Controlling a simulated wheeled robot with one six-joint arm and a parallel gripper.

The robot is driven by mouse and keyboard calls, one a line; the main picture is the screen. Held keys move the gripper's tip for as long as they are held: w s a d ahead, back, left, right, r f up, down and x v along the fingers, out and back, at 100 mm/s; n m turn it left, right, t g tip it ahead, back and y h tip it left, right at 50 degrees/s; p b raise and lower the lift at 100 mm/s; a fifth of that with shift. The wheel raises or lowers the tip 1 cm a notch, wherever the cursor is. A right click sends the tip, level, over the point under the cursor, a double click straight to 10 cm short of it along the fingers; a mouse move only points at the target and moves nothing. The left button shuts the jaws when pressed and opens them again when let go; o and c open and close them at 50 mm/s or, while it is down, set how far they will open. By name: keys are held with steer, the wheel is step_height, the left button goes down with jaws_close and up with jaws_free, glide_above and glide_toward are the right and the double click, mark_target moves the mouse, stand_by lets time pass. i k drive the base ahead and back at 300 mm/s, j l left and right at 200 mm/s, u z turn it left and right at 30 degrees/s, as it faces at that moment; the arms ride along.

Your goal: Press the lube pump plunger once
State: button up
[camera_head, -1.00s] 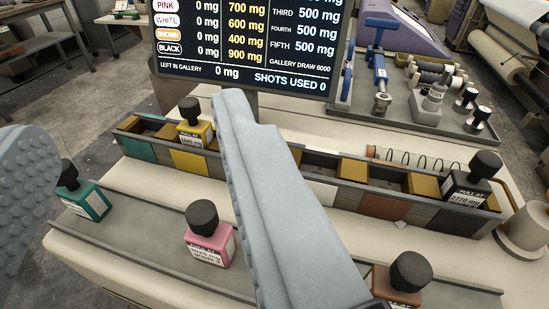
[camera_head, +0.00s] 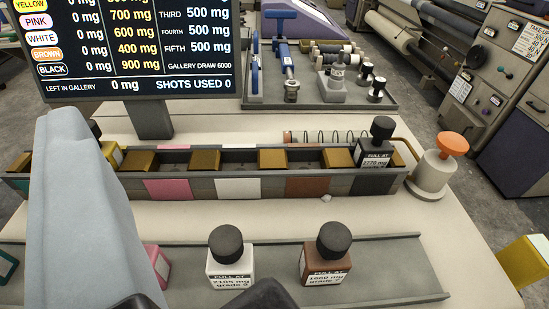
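The lube pump appears to be the cream round body (camera_head: 432,176) at the right end of the bench. Its orange mushroom-shaped plunger (camera_head: 453,144) stands raised on top. A thin pipe runs from it toward the bottle rack. One large grey finger of my gripper (camera_head: 85,205) fills the left of the view, far to the left of the plunger and apart from it. The other finger cannot be made out, so the opening is not clear. Nothing is seen held.
A bottle rack (camera_head: 240,188) with coloured slots crosses the bench; a black bottle (camera_head: 374,150) sits at its right end. White (camera_head: 230,262) and brown (camera_head: 326,262) bottles stand on the front rail. A display (camera_head: 140,50) and tool tray (camera_head: 320,95) are behind. A yellow block (camera_head: 525,262) is at right.

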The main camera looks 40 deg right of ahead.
mark_target(449, 143)
steer(key=z, duration=1.6)
